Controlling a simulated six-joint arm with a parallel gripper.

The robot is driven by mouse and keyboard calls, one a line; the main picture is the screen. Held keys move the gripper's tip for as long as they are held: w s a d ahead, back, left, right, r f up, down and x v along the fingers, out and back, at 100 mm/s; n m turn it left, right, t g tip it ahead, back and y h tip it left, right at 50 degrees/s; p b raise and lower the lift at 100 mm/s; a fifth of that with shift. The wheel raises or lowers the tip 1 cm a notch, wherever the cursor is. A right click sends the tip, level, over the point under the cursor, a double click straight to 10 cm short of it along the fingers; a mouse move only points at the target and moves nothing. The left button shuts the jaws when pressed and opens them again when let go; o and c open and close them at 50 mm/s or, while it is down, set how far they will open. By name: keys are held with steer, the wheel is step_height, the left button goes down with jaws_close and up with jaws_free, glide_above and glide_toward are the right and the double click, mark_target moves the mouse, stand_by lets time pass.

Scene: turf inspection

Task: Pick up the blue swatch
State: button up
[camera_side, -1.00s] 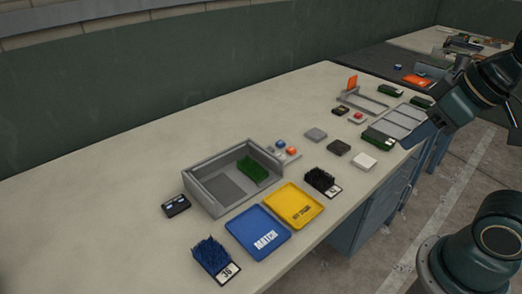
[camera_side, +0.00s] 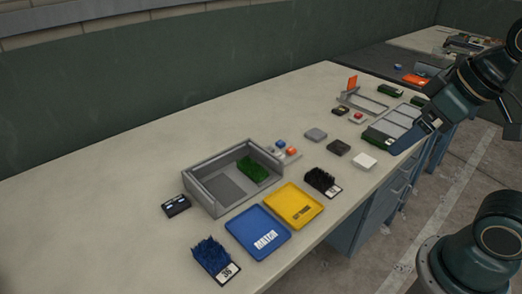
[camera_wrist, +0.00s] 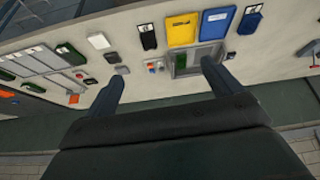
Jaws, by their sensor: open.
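The blue swatch (camera_side: 211,254) is a tufted blue block with a white number label at its front end. It lies on the near left of the bench, left of the blue tray (camera_side: 257,233). In the wrist view the swatch (camera_wrist: 249,20) shows small at the upper right, beyond the right finger. My gripper (camera_side: 402,144) is at the right of the side view, over the bench's front edge and far from the swatch. In the wrist view my gripper (camera_wrist: 162,71) has its two fingers wide apart with nothing between them.
A yellow tray (camera_side: 294,204) and a black swatch (camera_side: 322,180) lie right of the blue tray. A grey open box (camera_side: 203,190) holding a green swatch (camera_side: 252,170) stands behind. Small blocks and a grey rack (camera_side: 393,123) occupy the right side. The bench's left part is clear.

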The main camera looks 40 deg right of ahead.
steer(key=w+a+f+n+g+y, duration=0.2)
steer(key=w+a+n+g+y, duration=0.1)
steer(key=w+a+n, duration=0.95)
steer(key=w+a+f+n+g, duration=0.1)
steer(key=w+a+f+n, duration=0.2)
steer(key=w+a+f, duration=0.1)
steer(key=w+a+f+n+g+y, duration=0.1)
steer(key=w+a+f+n+g, duration=0.1)
steer(key=a+f, duration=0.4)
steer(key=w+a+n, duration=0.1)
steer(key=w+a, duration=0.1)
steer(key=a, duration=0.1)
steer(key=shift+f, duration=0.4)
steer(key=shift+f, duration=0.1)
glide_above(211, 256)
steer(key=w+d, duration=0.2)
steer(key=d, duration=0.1)
steer(key=shift+s+d+f, duration=0.1)
steer(key=shift+s+f, duration=0.05)
steer(key=shift+f, duration=1.8)
steer(key=shift+s+d+f, duration=0.1)
steer(key=shift+f, duration=1.8)
